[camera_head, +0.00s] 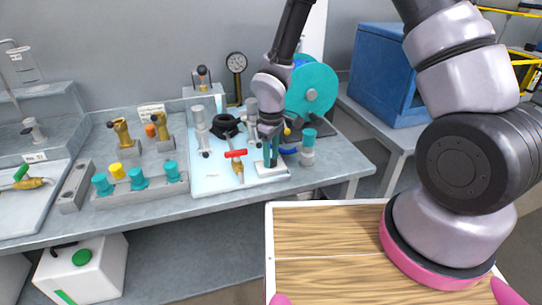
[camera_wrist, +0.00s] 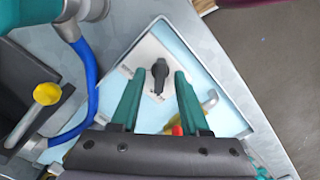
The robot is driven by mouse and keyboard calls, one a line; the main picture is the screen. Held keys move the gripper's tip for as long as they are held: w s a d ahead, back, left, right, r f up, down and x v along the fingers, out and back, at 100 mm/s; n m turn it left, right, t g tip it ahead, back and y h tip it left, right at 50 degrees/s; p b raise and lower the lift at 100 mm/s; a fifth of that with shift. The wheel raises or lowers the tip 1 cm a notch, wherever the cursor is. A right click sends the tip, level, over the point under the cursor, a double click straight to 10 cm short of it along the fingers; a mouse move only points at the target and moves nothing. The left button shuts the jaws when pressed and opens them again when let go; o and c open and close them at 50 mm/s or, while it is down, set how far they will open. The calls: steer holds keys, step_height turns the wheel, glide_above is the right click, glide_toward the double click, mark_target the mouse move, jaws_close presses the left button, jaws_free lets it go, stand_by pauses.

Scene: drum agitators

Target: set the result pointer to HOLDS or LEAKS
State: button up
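The result pointer (camera_wrist: 160,73) is a small black knob on a white plate (camera_wrist: 148,50) in the wrist view. Its narrow end points toward the bottom of that picture. Small dark lettering on the plate is too small to read. My gripper (camera_wrist: 158,75) is open, with one teal finger on each side of the pointer and a gap showing to both. In the head view, my gripper (camera_head: 269,163) is low over the white plate (camera_head: 262,172) at the front right of the pale blue tray, and it hides the pointer there.
A brass valve with a red handle (camera_head: 236,154) stands just left of my gripper. A teal-capped cylinder (camera_head: 308,146) and a blue hose (camera_wrist: 92,80) are close on the other side. A teal drum (camera_head: 312,88) stands behind. A teal-knobbed rack (camera_head: 138,190) is at left.

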step_height(320, 180, up, 11)
stand_by(0.7)
steer(key=shift+f, duration=0.1)
steer(key=d+r+m+t, duration=0.3)
steer(key=d+r+m, duration=0.4)
steer(key=d+r, duration=0.8)
steer(key=s+d+r+m+t+y, duration=0.1)
steer(key=s+d+r+m+t, duration=0.1)
steer(key=s+d+r+m, duration=0.2)
steer(key=s+d+r+m+t+y, duration=0.1)
steer(key=s+d+r+m+t, duration=0.1)
steer(key=s+r, duration=0.6)
step_height(320, 180, up, 3)
steer(key=d+m, duration=0.1)
steer(key=m, duration=0.1)
steer(key=shift+s+d+m, duration=0.25)
steer(key=shift+d+m, duration=0.05)
steer(key=shift+d, duration=0.1)
steer(key=shift+w+r, duration=0.1)
